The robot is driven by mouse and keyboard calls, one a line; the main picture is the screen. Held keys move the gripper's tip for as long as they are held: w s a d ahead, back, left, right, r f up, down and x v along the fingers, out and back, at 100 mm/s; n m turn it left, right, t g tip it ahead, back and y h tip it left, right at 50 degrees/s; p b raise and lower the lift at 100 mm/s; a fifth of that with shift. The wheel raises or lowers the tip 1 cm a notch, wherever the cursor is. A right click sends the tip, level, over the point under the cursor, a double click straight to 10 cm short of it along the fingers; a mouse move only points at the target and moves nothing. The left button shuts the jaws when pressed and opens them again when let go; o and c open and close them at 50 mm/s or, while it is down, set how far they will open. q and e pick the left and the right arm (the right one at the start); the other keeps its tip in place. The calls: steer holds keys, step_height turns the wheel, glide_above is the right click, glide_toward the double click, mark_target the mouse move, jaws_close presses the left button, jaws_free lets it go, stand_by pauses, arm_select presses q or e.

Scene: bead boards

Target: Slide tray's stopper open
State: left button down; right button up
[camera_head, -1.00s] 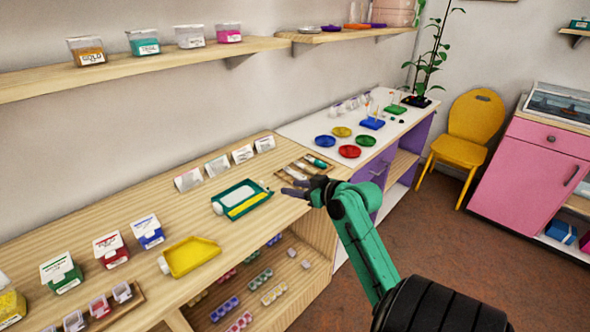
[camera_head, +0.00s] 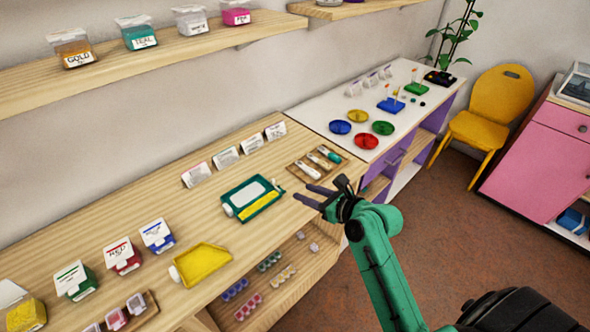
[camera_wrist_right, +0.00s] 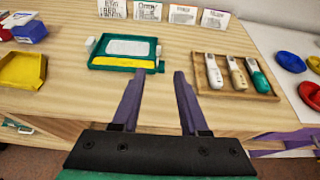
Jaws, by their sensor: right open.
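A green tray (camera_head: 268,206) with a white panel and a yellow strip lies on the wooden counter. A white tab (camera_head: 228,210) sticks out at its left end, and a small pale piece (camera_wrist_right: 159,50) shows at its right end in the wrist view. I cannot tell which piece is the stopper. My right gripper (camera_head: 303,192) is open and empty, just right of the green tray. In the wrist view its fingers (camera_wrist_right: 157,76) point at the tray's near right corner, apart from it. My left gripper is not in view.
A yellow tray (camera_head: 203,262) with a white end tab lies left of the green tray. A wooden holder (camera_wrist_right: 236,92) with several tools lies to the right. Label cards (camera_head: 226,156) stand behind. Cubbies with beads are under the counter's front edge.

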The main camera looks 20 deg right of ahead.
steer(key=shift+w+a+f, duration=0.15)
steer(key=shift+w, duration=0.2)
glide_toward(274, 180)
steer(key=shift+w+a+f, duration=0.2)
steer(key=shift+w+a, duration=0.05)
steer(key=shift+w, duration=0.2)
steer(key=x, duration=0.8)
steer(key=shift+d, duration=0.1)
jaws_close()
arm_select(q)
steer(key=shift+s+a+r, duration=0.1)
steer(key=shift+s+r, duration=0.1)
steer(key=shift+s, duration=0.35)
